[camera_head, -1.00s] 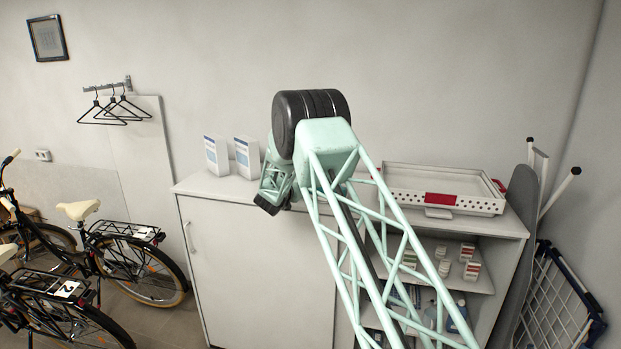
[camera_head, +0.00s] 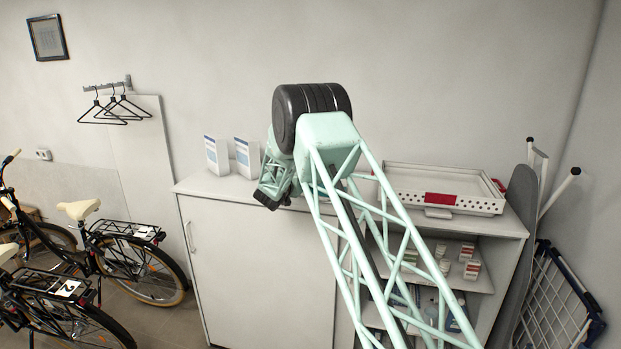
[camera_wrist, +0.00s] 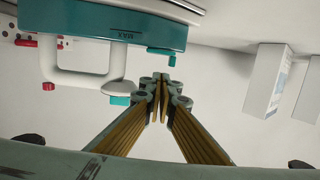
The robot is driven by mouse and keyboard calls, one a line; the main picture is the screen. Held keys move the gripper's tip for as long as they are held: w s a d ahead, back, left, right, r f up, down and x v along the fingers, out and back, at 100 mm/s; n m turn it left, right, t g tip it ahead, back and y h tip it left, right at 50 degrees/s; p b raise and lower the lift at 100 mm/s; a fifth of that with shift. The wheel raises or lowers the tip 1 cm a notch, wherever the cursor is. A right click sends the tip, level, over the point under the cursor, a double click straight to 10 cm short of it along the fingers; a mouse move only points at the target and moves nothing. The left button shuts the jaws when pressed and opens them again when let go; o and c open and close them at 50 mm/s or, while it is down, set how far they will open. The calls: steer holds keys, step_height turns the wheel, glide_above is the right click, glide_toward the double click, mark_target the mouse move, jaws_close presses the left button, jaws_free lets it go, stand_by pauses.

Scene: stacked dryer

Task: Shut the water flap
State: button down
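My gripper (camera_wrist: 161,84) points away from the wrist camera. Its two yellow-lined fingers meet at the tips, with nothing seen between them. In the head view my gripper end is mostly hidden behind my own arm, which hangs in front of the white cabinet.
The white cabinet (camera_head: 262,265) has two cartons (camera_head: 216,155) (camera_head: 246,158) and a white tray (camera_head: 460,203) with red parts on top. Open shelves at right hold small boxes (camera_head: 471,270). Bicycles (camera_head: 130,255) stand at left; a folding rack (camera_head: 555,305) leans at right.

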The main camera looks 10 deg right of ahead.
steer(key=b+v, duration=0.2)
steer(key=v, duration=0.6)
stand_by(1.6)
stand_by(0.4)
